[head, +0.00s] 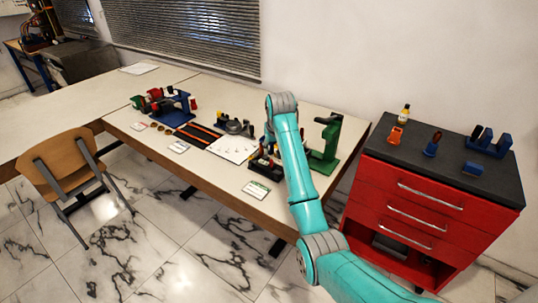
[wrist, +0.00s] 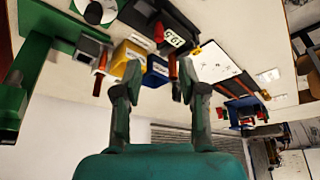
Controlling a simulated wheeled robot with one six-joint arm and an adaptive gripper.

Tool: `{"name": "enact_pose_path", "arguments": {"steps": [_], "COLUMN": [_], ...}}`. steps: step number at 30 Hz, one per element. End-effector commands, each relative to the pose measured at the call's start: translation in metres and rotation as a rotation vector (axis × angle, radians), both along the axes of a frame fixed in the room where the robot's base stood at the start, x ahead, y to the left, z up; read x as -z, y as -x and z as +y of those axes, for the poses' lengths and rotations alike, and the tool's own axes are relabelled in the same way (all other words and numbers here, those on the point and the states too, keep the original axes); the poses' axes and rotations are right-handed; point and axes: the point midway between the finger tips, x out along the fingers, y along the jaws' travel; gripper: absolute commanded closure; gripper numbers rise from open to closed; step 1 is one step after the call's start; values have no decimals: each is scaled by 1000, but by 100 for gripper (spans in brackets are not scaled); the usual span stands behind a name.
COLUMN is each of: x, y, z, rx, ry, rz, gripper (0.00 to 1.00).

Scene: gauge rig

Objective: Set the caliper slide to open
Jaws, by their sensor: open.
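I cannot pick out the caliper slide for certain. A dark device with a white number display (wrist: 173,38) shows in the wrist view, which appears upside down; it may belong to the caliper. Beside it are a yellow block (wrist: 128,54), a blue block (wrist: 155,70) and orange-red handles. My gripper (wrist: 160,78) is open, its two fingers apart with the blue block seen between them; whether they touch anything is unclear. In the head view this cluster stands on a black base (head: 266,170) on the bench, partly hidden by my arm, and the gripper is not clearly visible.
A green stand (head: 325,145) is close right of my arm. White sheets, dark strips and a blue-and-red fixture (head: 172,107) lie left on the bench (head: 205,165). A red drawer cabinet (head: 425,200) stands right; a wooden chair (head: 65,165) stands left.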

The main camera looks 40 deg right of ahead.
Motion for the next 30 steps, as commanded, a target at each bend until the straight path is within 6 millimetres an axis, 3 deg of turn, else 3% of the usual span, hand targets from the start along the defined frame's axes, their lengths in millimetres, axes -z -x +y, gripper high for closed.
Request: {"name": "enact_pose_path", "arguments": {"steps": [18, 30], "x": [84, 99], "y": [-31, -37], "z": [-14, -17], "rx": [0, 0], "ry": [-1, 0], "rz": [2, 0], "gripper": [59, 59]}}
